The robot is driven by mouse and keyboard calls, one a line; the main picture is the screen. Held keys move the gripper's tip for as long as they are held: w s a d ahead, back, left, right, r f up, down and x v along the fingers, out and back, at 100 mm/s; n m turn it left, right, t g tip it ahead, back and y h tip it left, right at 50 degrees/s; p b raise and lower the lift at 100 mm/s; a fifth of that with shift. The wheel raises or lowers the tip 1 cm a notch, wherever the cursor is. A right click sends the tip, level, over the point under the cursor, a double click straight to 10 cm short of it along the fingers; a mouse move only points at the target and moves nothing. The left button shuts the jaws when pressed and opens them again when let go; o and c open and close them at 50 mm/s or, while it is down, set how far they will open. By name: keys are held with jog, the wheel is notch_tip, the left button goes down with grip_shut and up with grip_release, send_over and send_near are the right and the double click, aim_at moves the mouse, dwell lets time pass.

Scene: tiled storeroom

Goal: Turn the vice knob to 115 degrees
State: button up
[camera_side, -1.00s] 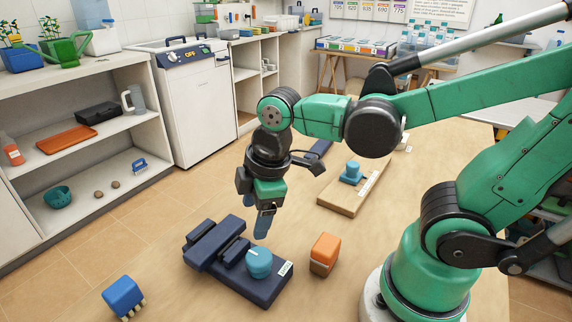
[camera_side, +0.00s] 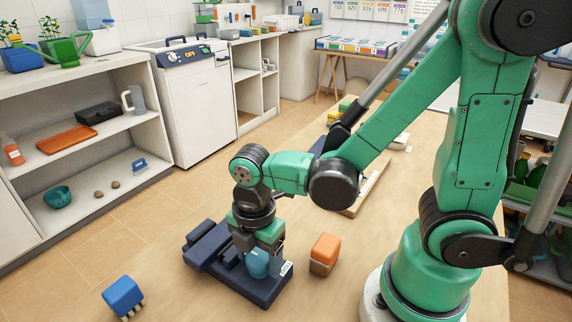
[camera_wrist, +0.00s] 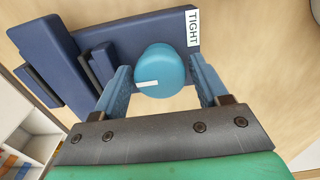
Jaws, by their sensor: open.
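The dark blue vice (camera_side: 222,266) lies on the wooden table. Its round light blue knob (camera_side: 257,264) sits near the end with the white label, partly hidden by my gripper in the side view. My gripper (camera_wrist: 164,88) is open and points down over the vice. Its two blue fingers stand on either side of the knob, with a visible gap on the right. Whether the left finger touches the knob I cannot tell.
An orange block (camera_side: 324,253) stands on the table right of the vice. A blue object with pale prongs (camera_side: 123,297) lies at the front left. A wooden board (camera_side: 368,190) lies farther back, partly behind my arm. White shelves (camera_side: 95,148) stand at the left.

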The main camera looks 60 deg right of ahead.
jog(key=shift+f, duration=0.1)
jog(key=shift+c, duration=0.2)
jog(key=c, duration=1)
jog(key=shift+o, duration=0.2)
